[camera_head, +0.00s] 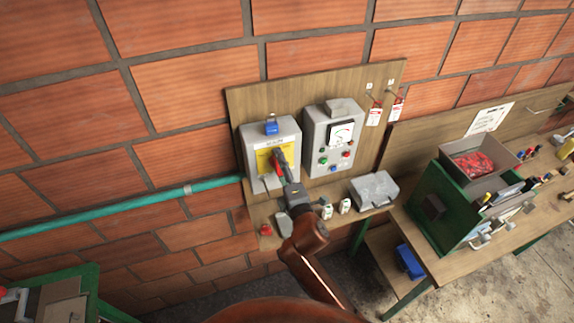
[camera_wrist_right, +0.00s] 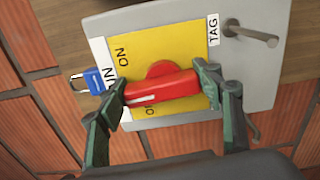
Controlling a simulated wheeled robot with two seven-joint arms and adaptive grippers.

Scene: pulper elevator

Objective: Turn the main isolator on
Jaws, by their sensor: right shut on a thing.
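The main isolator is a grey box (camera_head: 289,133) on a wooden backboard, with a yellow plate (camera_head: 263,162) on its front. In the right wrist view, its red handle (camera_wrist_right: 158,88) lies across the yellow plate (camera_wrist_right: 182,40). An "ON" label shows beside it, and a second label is partly covered by the handle. My right gripper (camera_head: 279,162) is at the plate, its fingers (camera_wrist_right: 160,90) closed on the two ends of the red handle. A blue padlock (camera_wrist_right: 93,80) is at the plate's edge; it shows at the top of the box (camera_head: 271,127) in the head view. My left gripper is out of view.
A grey control box (camera_head: 318,112) with a gauge and buttons stands right of the isolator. Red-and-white tags (camera_head: 375,116) hang farther right. A grey case (camera_head: 375,190) and small bottles (camera_head: 345,206) rest on the shelf below. A green pipe (camera_head: 120,208) enters from the left.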

